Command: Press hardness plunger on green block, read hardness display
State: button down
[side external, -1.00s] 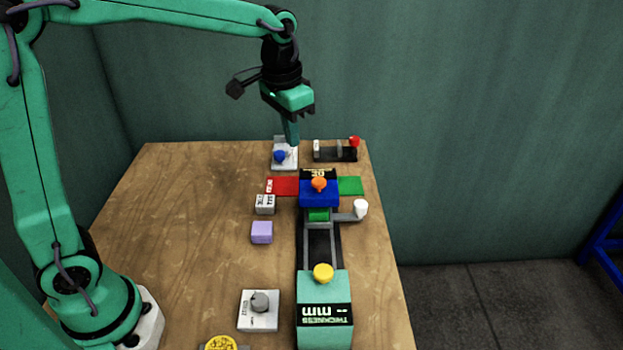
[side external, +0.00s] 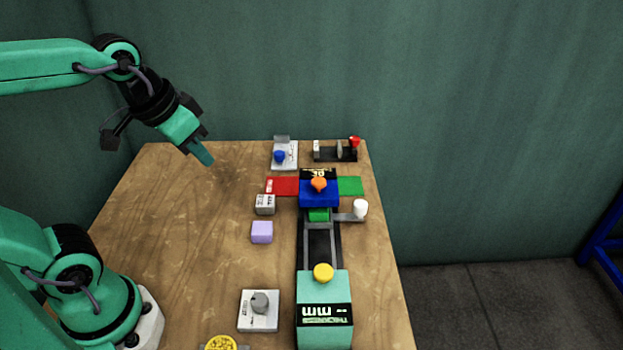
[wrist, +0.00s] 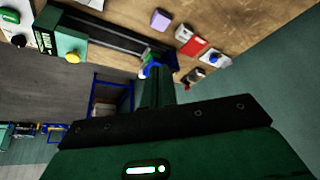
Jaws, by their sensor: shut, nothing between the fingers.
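My gripper (side external: 206,158) is shut and empty, raised above the table's back left, well left of the presses. Its closed fingers also show in the wrist view (wrist: 157,86). The green block (side external: 319,215) sits in the grey carriage at the front of the blue press (side external: 319,197), partly hidden by it. An orange plunger (side external: 319,184) stands on top of the blue press, untouched. A black display (side external: 318,174) behind it shows yellow characters too small to read. The teal thickness press (side external: 323,300) with a yellow plunger (side external: 323,272) stands in front; its display reads "-- mm".
A white-knobbed handle (side external: 360,208) sticks out right of the carriage. Red (side external: 284,186) and green (side external: 350,186) pads flank the blue press. A purple cube (side external: 262,232), a grey labelled cube (side external: 265,204) and a grey-knob plate (side external: 259,310) lie left. The table's left middle is clear.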

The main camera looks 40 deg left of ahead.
jog(key=shift+s+a+f+t, duration=0.15)
jog(key=shift+s+f, duration=0.15)
jog(key=shift+s, duration=0.3)
jog(key=shift+s+f+t, duration=0.15)
jog(key=shift+s+f, duration=0.15)
jog(key=shift+s, duration=0.3)
